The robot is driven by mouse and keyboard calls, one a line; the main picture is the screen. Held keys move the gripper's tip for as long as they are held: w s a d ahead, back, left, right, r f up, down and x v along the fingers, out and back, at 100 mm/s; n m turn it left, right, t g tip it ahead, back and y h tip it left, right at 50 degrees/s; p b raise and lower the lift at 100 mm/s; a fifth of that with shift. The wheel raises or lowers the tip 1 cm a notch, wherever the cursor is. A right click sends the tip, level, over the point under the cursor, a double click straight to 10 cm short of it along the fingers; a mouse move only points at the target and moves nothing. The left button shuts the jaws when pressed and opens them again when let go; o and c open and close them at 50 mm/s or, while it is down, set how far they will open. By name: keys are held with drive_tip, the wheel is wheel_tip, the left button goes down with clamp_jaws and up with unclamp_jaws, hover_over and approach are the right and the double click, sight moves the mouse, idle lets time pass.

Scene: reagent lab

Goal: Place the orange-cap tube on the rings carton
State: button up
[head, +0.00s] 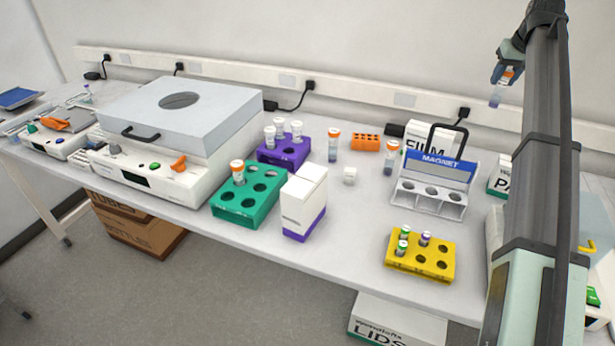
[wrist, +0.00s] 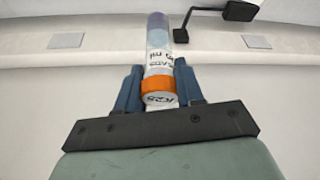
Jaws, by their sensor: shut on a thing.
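My gripper (head: 508,68) is raised high at the upper right in the head view and shut on an orange-cap tube (head: 496,100). In the wrist view, the tube (wrist: 160,52) is between the two blue fingers of my gripper (wrist: 159,84), its orange-banded white cap toward the camera. Other orange-cap tubes stand on the bench (head: 333,148), (head: 390,162) and in the green rack (head: 238,177). I cannot read "rings" on any carton. A white-and-purple carton (head: 303,202) stands near the front edge, its lettering not visible.
A yellow rack (head: 421,272), purple rack (head: 262,156), orange block (head: 366,142) and magnet stand (head: 430,190) occupy the bench. A FILM carton (head: 414,136) and a partly hidden carton (head: 497,184) stand behind. A LIDS carton (head: 385,325) is below the bench. Bare bench (head: 350,215) lies mid-front.

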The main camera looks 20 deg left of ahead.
wheel_tip(320, 180, up, 10)
drive_tip(key=shift+a+f, duration=0.1)
drive_tip(key=s+a+n+y, duration=0.1)
drive_tip(key=s+a+n, duration=0.1)
drive_tip(key=s+a, duration=1.35)
drive_tip(key=s+a+n, duration=0.3)
drive_tip(key=s+a, duration=1)
drive_tip(key=a, duration=0.6)
drive_tip(key=s+a+n+g, duration=0.1)
drive_tip(key=s+a, duration=0.3)
drive_tip(key=s, duration=0.4)
drive_tip(key=s+a+n, duration=0.1)
drive_tip(key=s+a, duration=0.2)
drive_tip(key=s, duration=0.5)
drive_tip(key=shift+y, duration=0.4)
drive_tip(key=shift+a+f, duration=0.2)
drive_tip(key=shift+f, duration=7.5)
drive_tip(key=shift+f, duration=0.1)
drive_tip(key=o, duration=1)
